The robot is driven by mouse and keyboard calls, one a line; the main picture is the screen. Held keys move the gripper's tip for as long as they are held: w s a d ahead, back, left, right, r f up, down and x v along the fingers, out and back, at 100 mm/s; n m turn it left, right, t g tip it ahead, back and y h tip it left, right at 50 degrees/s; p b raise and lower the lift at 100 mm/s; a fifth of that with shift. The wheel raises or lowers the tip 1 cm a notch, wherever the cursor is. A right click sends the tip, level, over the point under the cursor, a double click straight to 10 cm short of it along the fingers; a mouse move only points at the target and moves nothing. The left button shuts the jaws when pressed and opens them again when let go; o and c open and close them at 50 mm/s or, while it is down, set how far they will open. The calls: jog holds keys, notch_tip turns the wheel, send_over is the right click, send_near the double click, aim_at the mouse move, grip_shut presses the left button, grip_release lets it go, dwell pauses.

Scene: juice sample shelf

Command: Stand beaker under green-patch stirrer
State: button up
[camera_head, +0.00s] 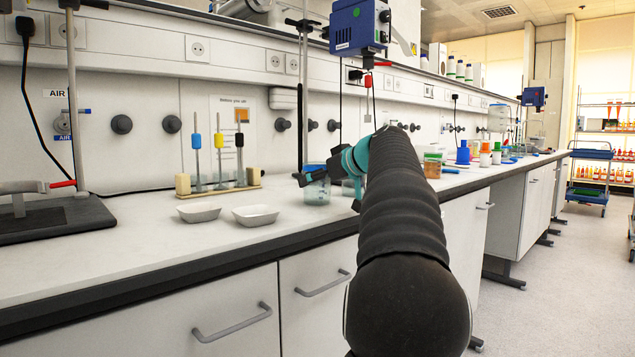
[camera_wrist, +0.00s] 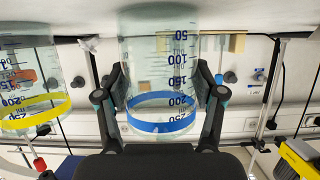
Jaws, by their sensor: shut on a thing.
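My gripper (camera_head: 314,180) is shut around a clear glass beaker with a blue band (camera_head: 317,192). In the wrist view, which is upside down, its two fingers press on both sides of this beaker (camera_wrist: 160,75). The beaker looks upright and empty; I cannot tell whether its base touches the bench. The stirrer with a green patch (camera_head: 356,14) is a blue box high on a stand, above and right of my gripper. A second beaker with a yellow band (camera_wrist: 32,85) stands close by; my arm partly hides it in the head view.
Two white dishes (camera_head: 256,215) and a rack with coloured rods (camera_head: 219,187) stand on the bench to the left. A dark stand base (camera_head: 50,222) is at far left. Another blue stirrer (camera_head: 533,97) and several bottles are farther along the bench.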

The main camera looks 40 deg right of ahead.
jog(key=shift+f, duration=0.1)
jog(key=o, duration=1.4)
jog(key=v, duration=1.2)
jog(key=shift+d, duration=0.1)
